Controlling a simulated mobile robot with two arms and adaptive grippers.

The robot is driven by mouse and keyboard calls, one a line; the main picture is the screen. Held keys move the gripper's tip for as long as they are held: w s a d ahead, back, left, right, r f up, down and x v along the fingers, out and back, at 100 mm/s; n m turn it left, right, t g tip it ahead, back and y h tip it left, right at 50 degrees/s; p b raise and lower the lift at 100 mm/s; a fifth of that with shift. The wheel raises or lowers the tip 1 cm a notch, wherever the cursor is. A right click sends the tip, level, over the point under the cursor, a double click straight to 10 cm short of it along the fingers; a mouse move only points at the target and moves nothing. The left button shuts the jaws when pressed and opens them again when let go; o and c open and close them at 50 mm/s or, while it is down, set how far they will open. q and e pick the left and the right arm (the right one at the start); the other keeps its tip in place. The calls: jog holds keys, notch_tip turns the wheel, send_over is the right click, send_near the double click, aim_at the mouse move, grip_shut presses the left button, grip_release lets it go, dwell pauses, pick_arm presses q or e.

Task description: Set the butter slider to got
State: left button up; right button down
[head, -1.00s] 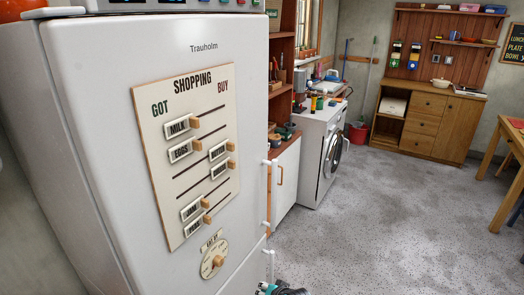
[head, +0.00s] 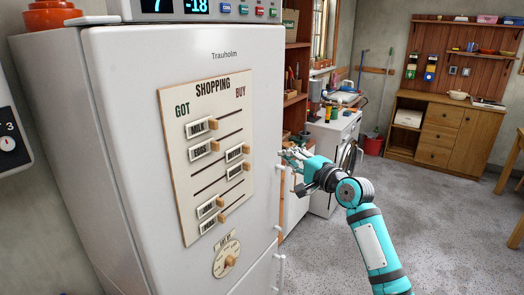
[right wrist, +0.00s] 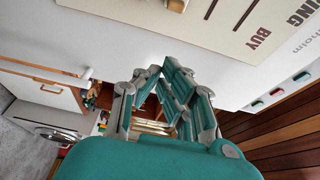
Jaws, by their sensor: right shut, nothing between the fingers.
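A cream shopping board (head: 214,82) is on the white fridge door, with GOT at its left and BUY at its right. The butter slider (head: 234,153) sits at the right, BUY side of its slot, with a wooden knob at its right end. My right gripper (head: 289,156) is beyond the door's right edge, level with the butter row and clear of the board. It is shut and empty. In the right wrist view the gripper (right wrist: 158,76) points past the board's BUY corner (right wrist: 258,38). My left gripper is not in view.
The milk slider (head: 197,128) and eggs slider (head: 200,149) are at the left of their slots. Another slider (head: 235,171) sits right, just below butter. A white door handle (head: 281,183) stands out near the right gripper. A round dial (head: 227,259) is below the board.

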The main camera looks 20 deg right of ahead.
aim_at(239, 153)
jog(key=p+x, duration=0.2)
jog(key=x, duration=0.8)
jog(key=s+a+p, duration=0.1)
jog(key=a+p, duration=0.1)
jog(key=shift+s+a+r+p, duration=0.1)
jog(key=shift+s+a+p, duration=0.1)
jog(key=shift+s+p, duration=0.2)
jog(key=shift+s+a, duration=0.4)
